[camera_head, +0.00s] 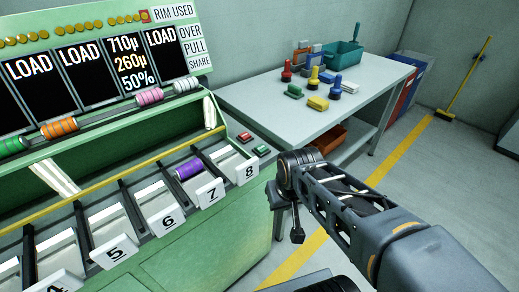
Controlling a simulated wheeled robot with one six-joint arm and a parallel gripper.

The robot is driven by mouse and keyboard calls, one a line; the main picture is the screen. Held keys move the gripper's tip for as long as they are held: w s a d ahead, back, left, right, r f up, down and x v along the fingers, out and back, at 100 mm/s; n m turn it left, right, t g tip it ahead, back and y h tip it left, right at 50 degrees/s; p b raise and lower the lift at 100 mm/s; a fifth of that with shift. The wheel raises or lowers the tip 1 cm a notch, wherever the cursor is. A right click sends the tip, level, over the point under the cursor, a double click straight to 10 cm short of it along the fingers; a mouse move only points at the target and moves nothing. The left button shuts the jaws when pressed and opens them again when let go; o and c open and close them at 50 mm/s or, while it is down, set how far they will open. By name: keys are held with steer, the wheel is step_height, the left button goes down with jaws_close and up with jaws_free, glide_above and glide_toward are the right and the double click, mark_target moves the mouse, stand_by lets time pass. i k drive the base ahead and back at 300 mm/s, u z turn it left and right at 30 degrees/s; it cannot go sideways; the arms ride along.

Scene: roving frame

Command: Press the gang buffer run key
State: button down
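The green machine (240,220) fills the left side of the head view. On its right-hand ledge sit two small keys: a red one (245,137) and, just nearer and to the right, a green one (261,151). No lettering on either key can be read, so I cannot tell from a label which is the run key. My arm comes in from the lower right. My gripper (297,236) hangs below the wrist, right of the machine's front face and lower in the picture than both keys, apart from them. Its fingers are too small and dark to tell open from shut.
Numbered bays hold a purple roll (189,169); coloured rolls sit on a rail above, under display panels (129,62). A grey table (330,82) behind carries stamps, pads and a teal bin (344,54). A broom (468,78) leans at the wall.

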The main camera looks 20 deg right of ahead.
mark_target(261, 148)
steer(key=k, duration=1.2)
steer(key=u, duration=0.7)
steer(key=i, duration=1.05)
steer(key=z, duration=0.2)
